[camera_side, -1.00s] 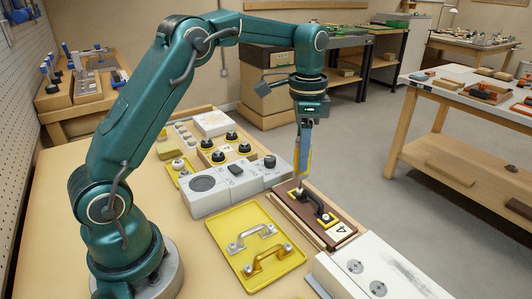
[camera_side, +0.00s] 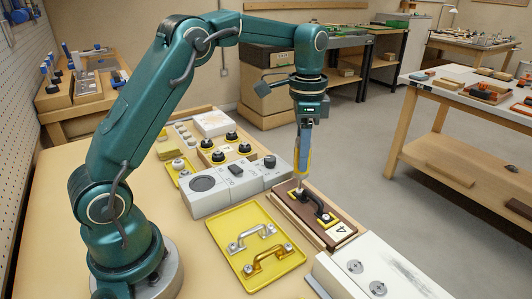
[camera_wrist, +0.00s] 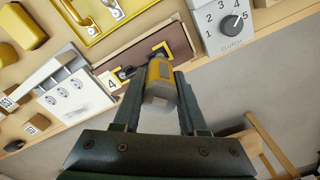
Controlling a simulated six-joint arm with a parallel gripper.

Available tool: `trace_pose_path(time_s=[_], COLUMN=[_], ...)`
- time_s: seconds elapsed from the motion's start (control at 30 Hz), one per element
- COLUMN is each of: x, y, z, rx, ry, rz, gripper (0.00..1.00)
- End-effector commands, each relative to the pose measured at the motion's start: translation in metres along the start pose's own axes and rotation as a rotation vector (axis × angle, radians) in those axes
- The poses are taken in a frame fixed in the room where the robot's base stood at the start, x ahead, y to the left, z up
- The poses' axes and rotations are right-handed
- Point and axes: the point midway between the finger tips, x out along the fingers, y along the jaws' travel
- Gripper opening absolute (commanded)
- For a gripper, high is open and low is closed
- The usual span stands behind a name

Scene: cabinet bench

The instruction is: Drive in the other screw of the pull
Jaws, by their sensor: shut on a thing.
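My gripper (camera_side: 303,140) is shut on a yellow and grey screwdriver (camera_side: 304,152), which points down. In the wrist view the screwdriver (camera_wrist: 160,80) sits between both fingers. Its tip is at the far end of the black pull (camera_side: 318,206), which lies on a dark brown drawer front (camera_side: 311,221) marked 4. From the side view, the tip seems to meet the pull's far end; the screw there is too small to make out. In the wrist view the pull (camera_wrist: 128,73) is partly hidden behind the screwdriver.
A yellow tray (camera_side: 225,234) with a silver pull (camera_side: 252,237) and a brass pull (camera_side: 268,259) lies left of the drawer front. A white block (camera_side: 375,275) stands in front.

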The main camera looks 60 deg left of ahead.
Motion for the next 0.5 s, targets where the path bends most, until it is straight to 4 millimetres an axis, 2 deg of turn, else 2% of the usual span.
trace_pose_path(time_s=[0.5], x=[0.0050], y=[-0.0001], z=[-0.0002], rx=[0.000], ry=[0.001], rz=[0.000], gripper=[0.00])
